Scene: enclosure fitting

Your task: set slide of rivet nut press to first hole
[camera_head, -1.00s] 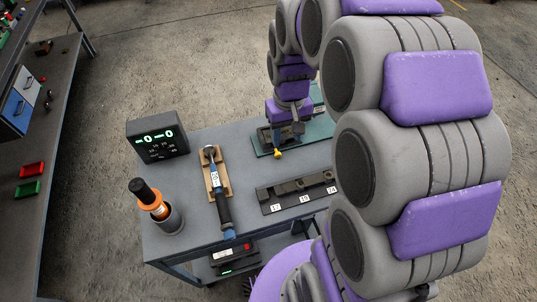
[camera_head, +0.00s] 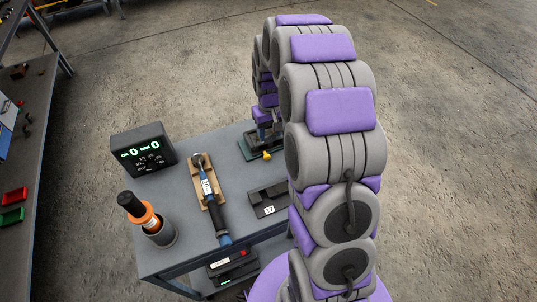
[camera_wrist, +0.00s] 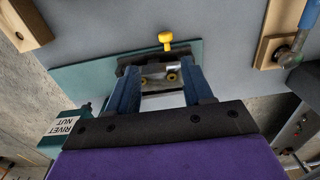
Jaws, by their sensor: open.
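The rivet nut press stands on a teal base plate (camera_head: 246,152) at the back right of the grey table, and its yellow knob (camera_head: 266,155) faces the front. In the wrist view the base plate (camera_wrist: 85,68) and the yellow knob (camera_wrist: 166,38) show ahead of my gripper. My gripper (camera_wrist: 162,76) is open, its two blue fingers on either side of a dark and silver block (camera_wrist: 158,70), which I take for the slide. I cannot tell whether they touch it. The holes are not clearly visible. In the head view my arm partly hides the press.
A torque wrench (camera_head: 208,190) lies in a wooden cradle. A display box (camera_head: 144,148) reads zeros, and an orange-black tool (camera_head: 145,215) stands in a cup. A dark numbered rack (camera_head: 268,203) is partly behind my arm. A "RIVET NUT" label (camera_wrist: 62,128) shows at lower left.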

